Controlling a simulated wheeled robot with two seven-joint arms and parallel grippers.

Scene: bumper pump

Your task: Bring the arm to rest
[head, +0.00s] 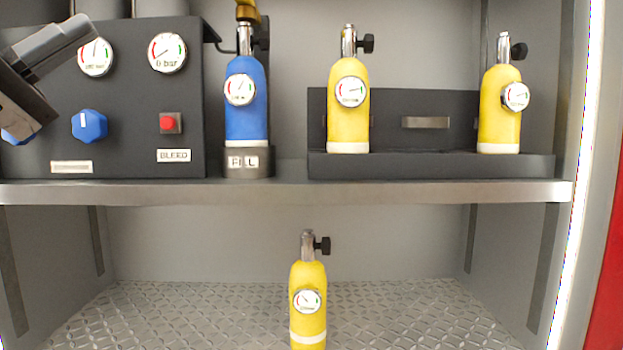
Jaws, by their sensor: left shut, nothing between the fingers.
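My left gripper (68,38) comes in at the upper left, in front of the dark control panel (130,118), and covers part of its left side. Its fingers are shut with nothing between them. A blue knob on the panel's left is partly hidden behind my arm. My right gripper is not in view.
A blue cylinder (246,115) stands upright in the FILL holder (248,162). Two yellow cylinders, one left (348,110) and one right (500,112), stand in a dark rack (430,165) on the shelf (300,193). A third yellow cylinder (308,325) stands below. The panel has a red BLEED button (168,123).

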